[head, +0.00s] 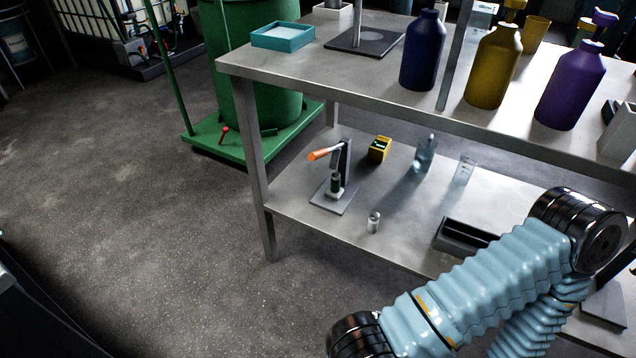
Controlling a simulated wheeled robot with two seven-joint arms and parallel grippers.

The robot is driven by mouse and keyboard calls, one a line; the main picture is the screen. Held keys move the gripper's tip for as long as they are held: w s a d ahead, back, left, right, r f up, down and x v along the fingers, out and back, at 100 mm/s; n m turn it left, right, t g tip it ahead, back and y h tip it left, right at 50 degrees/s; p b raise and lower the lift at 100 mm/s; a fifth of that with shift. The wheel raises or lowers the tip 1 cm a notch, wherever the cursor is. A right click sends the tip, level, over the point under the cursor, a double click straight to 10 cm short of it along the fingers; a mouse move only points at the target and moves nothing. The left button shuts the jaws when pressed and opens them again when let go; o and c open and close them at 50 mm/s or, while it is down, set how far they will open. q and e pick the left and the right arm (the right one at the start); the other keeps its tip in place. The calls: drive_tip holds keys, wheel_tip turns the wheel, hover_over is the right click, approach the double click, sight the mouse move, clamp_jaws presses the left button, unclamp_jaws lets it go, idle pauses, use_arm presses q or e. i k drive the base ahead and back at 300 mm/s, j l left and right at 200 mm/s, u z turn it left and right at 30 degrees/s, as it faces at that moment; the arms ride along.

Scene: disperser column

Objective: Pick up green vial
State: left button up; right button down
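A small dark green vial (336,184) stands upright on the lower shelf, in a small hand press (345,160) with an orange-tipped lever. The press's base plate lies under it, and the vial seems to sit on a small pale seat. A small clear vial (374,222) with a pale top stands apart, in front and to the right of the press. No gripper shows in the head view. A light-blue sleeved arm of mine crosses the lower right, well away from the green vial.
The grey metal table (300,62) has an upper top above the lower shelf (290,215). A yellow device (379,150), a clear bottle (425,153), a glass beaker (464,170) and a dark tray (462,238) share the lower shelf. Blue (423,55), yellow (493,68) and purple (570,90) bottles stand above.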

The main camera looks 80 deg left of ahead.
sight(335, 180)
drive_tip(key=u, duration=2.8)
